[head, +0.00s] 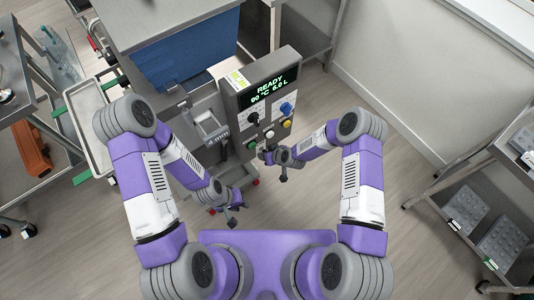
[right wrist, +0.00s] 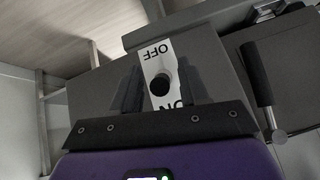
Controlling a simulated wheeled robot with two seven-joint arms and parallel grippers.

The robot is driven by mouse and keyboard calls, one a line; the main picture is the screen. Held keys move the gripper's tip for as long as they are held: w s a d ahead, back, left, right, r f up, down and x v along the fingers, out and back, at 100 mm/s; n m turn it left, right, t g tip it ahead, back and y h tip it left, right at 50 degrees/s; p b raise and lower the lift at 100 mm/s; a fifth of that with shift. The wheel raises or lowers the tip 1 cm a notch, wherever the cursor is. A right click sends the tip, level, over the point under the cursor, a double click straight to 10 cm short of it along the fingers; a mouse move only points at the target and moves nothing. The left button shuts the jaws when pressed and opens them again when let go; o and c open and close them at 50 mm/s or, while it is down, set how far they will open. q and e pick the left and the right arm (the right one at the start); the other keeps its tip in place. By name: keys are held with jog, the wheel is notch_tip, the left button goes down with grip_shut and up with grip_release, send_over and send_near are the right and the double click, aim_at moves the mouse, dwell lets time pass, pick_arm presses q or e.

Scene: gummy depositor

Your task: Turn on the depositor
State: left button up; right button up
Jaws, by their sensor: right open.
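The depositor (head: 262,92) stands at the centre of the head view, its lit display (head: 270,84) reading READY with a temperature and a volume. In the right wrist view, a white plate (right wrist: 155,55) marked OFF and ON carries a round black switch knob (right wrist: 159,86). My right gripper (right wrist: 160,88) is open, with one finger on each side of the knob in that view; I cannot tell if either touches it. In the head view it is low at the depositor's front (head: 276,167). My left gripper (head: 237,214) looks open and empty, lower left of it.
The depositor's panel also has a black knob (head: 253,117), a blue knob (head: 287,107) and a yellow button (head: 287,123). A rack with trays (head: 468,206) stands at right. Floor between is clear.

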jog(key=p+v, duration=0.1)
jog(key=v, duration=0.6)
jog(key=shift+r, duration=0.25)
jog(key=shift+s+d, duration=0.1)
jog(key=shift+d, duration=0.05)
jog(key=s+d+m+g, duration=0.2)
jog(key=s+d+m, duration=0.1)
jog(key=s, duration=0.6)
jog(key=s+d+r+m+g+h, duration=0.1)
jog(key=s+d+m+g, duration=0.2)
jog(key=s, duration=0.7)
jog(key=shift+s+d+r+m, duration=0.2)
jog(key=shift+s+d+m, duration=0.1)
jog(key=shift+m, duration=0.8)
